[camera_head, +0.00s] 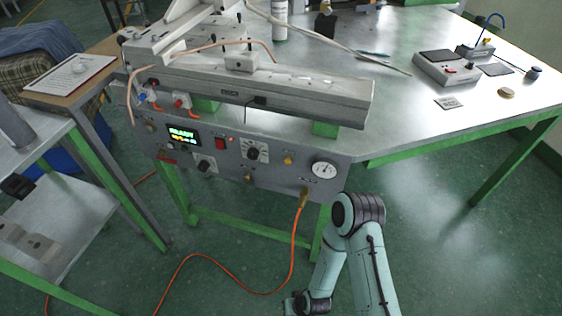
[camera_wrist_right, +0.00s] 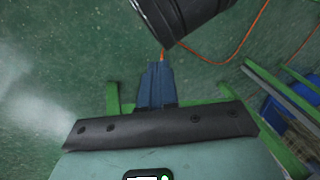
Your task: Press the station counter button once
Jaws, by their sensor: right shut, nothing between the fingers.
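The grey control panel (camera_head: 265,185) sits on the front of the green-framed station. It carries a lit display (camera_head: 183,136), a red switch (camera_head: 220,143), black knobs (camera_head: 252,151), a small yellow button-like part (camera_head: 288,160) and a round gauge (camera_head: 325,170). I cannot tell which part is the counter button. My right arm (camera_head: 358,212) is bent below the panel's right end, apart from it. In the right wrist view my right gripper (camera_wrist_right: 157,68) is shut and empty above the green floor. My left gripper is not in view.
An orange hose (camera_head: 292,262) hangs from the panel and loops over the floor. A long grey machine body (camera_head: 300,92) lies on the tabletop above. A grey device (camera_head: 446,68) stands on the right table (camera_head: 400,125). A side bench (camera_head: 60,230) stands at left.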

